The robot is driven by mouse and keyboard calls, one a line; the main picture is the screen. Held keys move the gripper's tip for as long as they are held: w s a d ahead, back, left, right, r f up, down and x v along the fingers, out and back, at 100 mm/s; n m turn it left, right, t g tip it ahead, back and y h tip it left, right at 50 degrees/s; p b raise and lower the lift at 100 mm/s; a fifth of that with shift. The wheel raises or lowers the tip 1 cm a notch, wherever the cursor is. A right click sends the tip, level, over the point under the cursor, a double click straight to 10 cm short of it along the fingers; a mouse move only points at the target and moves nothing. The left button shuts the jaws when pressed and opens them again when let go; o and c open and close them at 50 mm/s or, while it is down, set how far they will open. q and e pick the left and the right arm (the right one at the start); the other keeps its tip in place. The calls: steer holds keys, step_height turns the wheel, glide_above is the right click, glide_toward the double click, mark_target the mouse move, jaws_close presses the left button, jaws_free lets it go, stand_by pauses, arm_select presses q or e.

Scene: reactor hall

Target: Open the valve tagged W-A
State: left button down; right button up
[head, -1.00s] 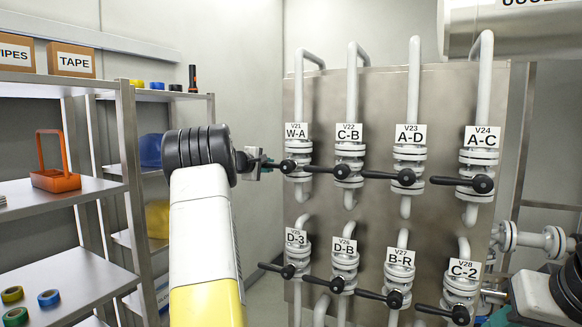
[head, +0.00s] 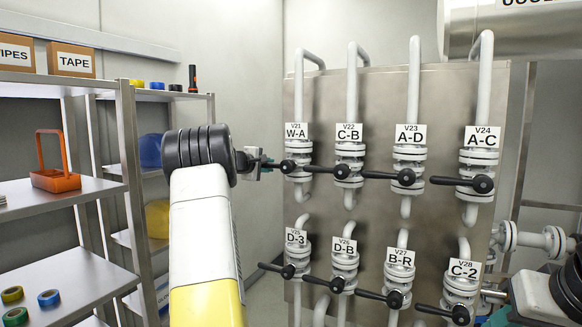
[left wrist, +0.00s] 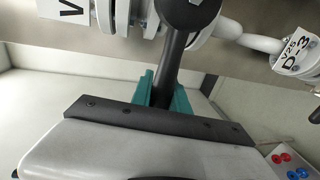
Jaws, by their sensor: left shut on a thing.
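The valve tagged W-A (head: 298,162) is at the upper left of the steel panel, with its tag (head: 296,132) above a black hub. Its black lever points left, crosswise to the vertical pipe. My left gripper (head: 264,163) is at the lever's outer end. In the left wrist view the teal fingers (left wrist: 164,90) are shut around the black lever (left wrist: 178,55), which runs up to its round hub (left wrist: 190,12).
Valve C-B (head: 348,163) is just right of W-A, and valve D-3 (head: 297,262) is below it. Several more valves with black levers fill the panel (head: 378,100). Metal shelving (head: 125,150) stands left, beside my left arm.

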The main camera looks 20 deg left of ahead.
arm_select(q)
steer(key=shift+f, duration=0.15)
steer(key=d+f+n+h, duration=0.1)
steer(key=d+f+n, duration=0.2)
steer(key=n, duration=0.1)
steer(key=d+f+n+h, duration=0.1)
steer(key=d+f+n, duration=0.2)
steer(key=n, duration=0.2)
steer(key=d+f+n+t+h, duration=0.1)
steer(key=d+f+n, duration=0.2)
steer(key=n, duration=0.2)
steer(key=shift+s+f+h, duration=0.1)
steer(key=shift+s+h, duration=0.2)
steer(key=shift+s, duration=0.1)
steer(key=shift+d+n+t, duration=0.3)
steer(key=shift+d+n, duration=0.35)
steer(key=shift+n, duration=0.25)
steer(key=c, duration=1.5)
jaws_free()
steer(key=shift+o, duration=1.1)
steer(key=shift+r, duration=0.2)
